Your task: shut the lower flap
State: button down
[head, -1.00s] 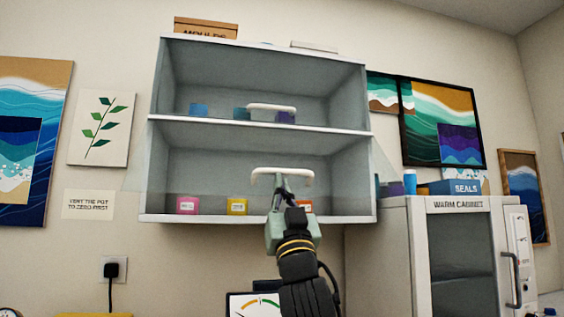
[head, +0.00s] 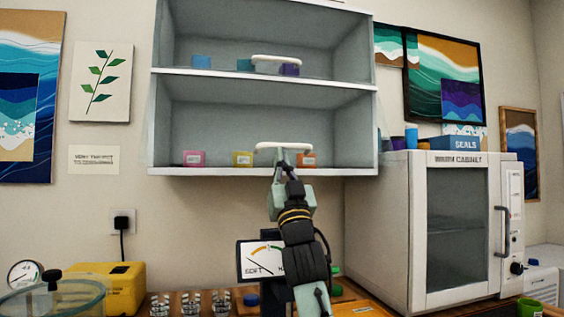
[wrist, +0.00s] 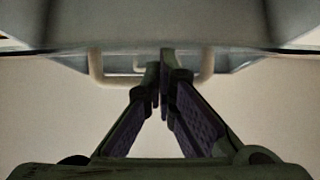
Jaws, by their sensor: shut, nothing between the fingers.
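The wall cabinet has two open-looking bays; the lower bay (head: 225,120) is clear to see into. The lower flap's pane is hardly visible, but its white bar handle (head: 283,148) shows just above the cabinet's bottom edge. My gripper (head: 281,165) is shut and empty, its tips at the handle from below. In the wrist view the shut fingers (wrist: 160,80) point up between the two posts of the handle (wrist: 97,66). I cannot tell whether the tips touch it or how wide any gap at the flap is.
The upper bay has its own white handle (head: 276,60). Small pink (head: 194,159), yellow (head: 242,159) and orange (head: 306,161) boxes stand in the lower bay. A warm cabinet (head: 458,159) stands at right. A gauge (head: 262,262) and yellow case (head: 118,275) stand below.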

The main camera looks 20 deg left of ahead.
jog(key=v, duration=1.1)
jog(key=s+d+r+p, duration=0.5)
jog(key=r+p, duration=0.1)
jog(key=r, duration=0.2)
jog(key=w+a+r+g+p, duration=0.1)
jog(key=w+a+r+p, duration=0.3)
jog(key=w, duration=0.4)
jog(key=shift+w+a+r+h+p, duration=0.2)
jog(key=shift+w+a+h+p, duration=0.15)
jog(key=shift+a+p, duration=0.6)
jog(key=shift+f, duration=0.15)
